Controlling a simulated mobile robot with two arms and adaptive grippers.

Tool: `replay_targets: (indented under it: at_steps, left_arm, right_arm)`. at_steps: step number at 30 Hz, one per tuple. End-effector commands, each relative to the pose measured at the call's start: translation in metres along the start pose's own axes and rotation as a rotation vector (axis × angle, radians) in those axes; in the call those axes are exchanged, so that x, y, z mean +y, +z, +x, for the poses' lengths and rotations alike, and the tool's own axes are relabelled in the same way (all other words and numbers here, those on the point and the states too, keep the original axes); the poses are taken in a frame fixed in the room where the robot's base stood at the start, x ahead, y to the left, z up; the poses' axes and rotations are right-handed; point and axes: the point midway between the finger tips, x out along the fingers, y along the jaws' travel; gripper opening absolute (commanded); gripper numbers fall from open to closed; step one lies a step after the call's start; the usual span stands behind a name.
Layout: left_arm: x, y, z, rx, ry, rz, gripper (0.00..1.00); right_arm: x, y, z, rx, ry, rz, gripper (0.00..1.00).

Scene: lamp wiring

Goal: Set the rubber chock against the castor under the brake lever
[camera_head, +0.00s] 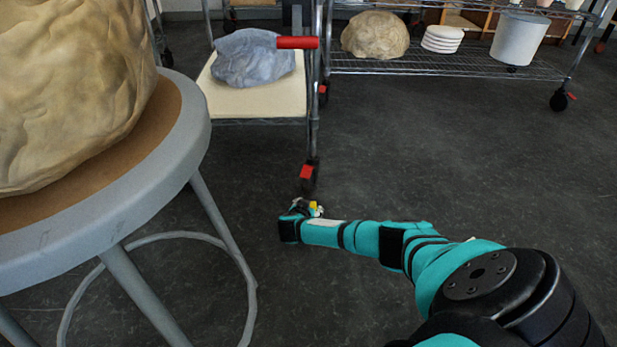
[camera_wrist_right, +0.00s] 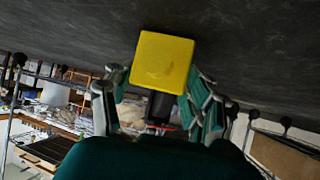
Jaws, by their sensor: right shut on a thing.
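The rubber chock shows as a yellow block (camera_wrist_right: 162,62) between the fingers of my right gripper (camera_wrist_right: 160,95) in the wrist view. The right gripper (camera_head: 309,208) is shut on it, low near the floor. In the head view only a small yellow bit of the chock (camera_head: 313,205) shows past the gripper. The black castor (camera_head: 308,184) with a red brake lever (camera_head: 306,171) stands just beyond the gripper, at the cart's near corner. In the wrist view a dark castor part (camera_wrist_right: 160,108) shows behind the chock. I cannot tell if they touch. My left gripper is out of view.
The wire cart (camera_head: 255,108) carries a grey-blue lump (camera_head: 252,58) and has a red handle (camera_head: 297,43). A round stool (camera_head: 190,125) with a big clay lump (camera_head: 70,90) fills the left. A wire rack (camera_head: 450,66) stands behind. Floor at right is clear.

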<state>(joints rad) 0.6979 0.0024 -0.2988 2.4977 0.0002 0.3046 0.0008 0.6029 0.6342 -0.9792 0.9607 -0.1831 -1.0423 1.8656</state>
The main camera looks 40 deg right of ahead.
Motion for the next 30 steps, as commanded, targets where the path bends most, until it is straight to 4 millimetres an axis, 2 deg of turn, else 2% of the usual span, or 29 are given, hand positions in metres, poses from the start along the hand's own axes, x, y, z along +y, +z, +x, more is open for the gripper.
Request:
replay_targets:
  at_steps: [1, 2, 6, 7, 13, 23, 26, 30]
  left_arm:
    - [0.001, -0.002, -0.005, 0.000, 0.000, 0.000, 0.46]
    - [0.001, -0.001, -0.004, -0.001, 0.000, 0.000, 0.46]
    - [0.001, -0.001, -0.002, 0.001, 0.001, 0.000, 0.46]
    - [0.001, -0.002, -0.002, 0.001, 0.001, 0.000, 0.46]
    - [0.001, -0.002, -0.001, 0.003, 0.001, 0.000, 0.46]
    - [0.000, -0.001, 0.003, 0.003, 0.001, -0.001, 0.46]
    - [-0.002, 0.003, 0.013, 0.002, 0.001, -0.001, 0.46]
    - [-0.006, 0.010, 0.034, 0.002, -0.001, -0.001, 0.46]
  right_arm:
    - [0.000, 0.003, 0.003, 0.002, 0.000, 0.001, 0.16]
    - [0.000, 0.003, 0.003, 0.002, 0.000, 0.001, 0.11]
    - [0.000, 0.002, 0.002, 0.000, 0.000, 0.001, 0.10]
    - [0.000, 0.003, 0.002, -0.001, 0.000, 0.000, 0.55]
    - [0.000, 0.002, 0.002, 0.000, 0.000, 0.000, 0.80]
    - [0.000, 0.001, -0.002, -0.001, -0.001, 0.000, 0.80]
    - [0.000, 0.000, -0.013, -0.003, -0.002, -0.002, 0.80]
    - [0.000, -0.003, -0.040, -0.004, -0.002, 0.000, 0.80]
